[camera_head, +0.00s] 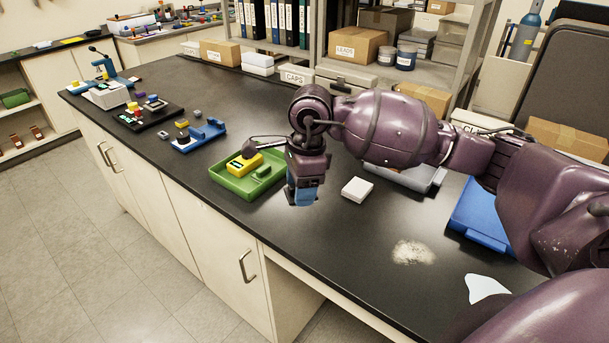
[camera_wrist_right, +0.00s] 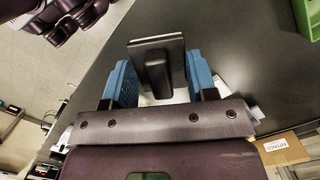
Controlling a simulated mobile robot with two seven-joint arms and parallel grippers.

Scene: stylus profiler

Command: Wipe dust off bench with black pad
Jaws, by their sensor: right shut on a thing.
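A pale, speckled dust patch (camera_head: 413,252) lies on the black bench top (camera_head: 330,245), toward the front right in the head view. My right gripper (camera_head: 303,194) points down over the bench beside the green tray, to the left of the dust and apart from it. In the right wrist view its blue fingers (camera_wrist_right: 162,88) are shut on the black pad (camera_wrist_right: 174,52), a dark flat plate with a block-like grip between the fingers. In the head view the pad is mostly hidden or cannot be made out. My left gripper is out of view.
The green tray (camera_head: 222,181) holds a yellow device (camera_head: 245,166). A blue tray (camera_head: 478,215) is at right, a white sheet-like item (camera_head: 485,287) near the front edge. Bench front left of the dust is clear.

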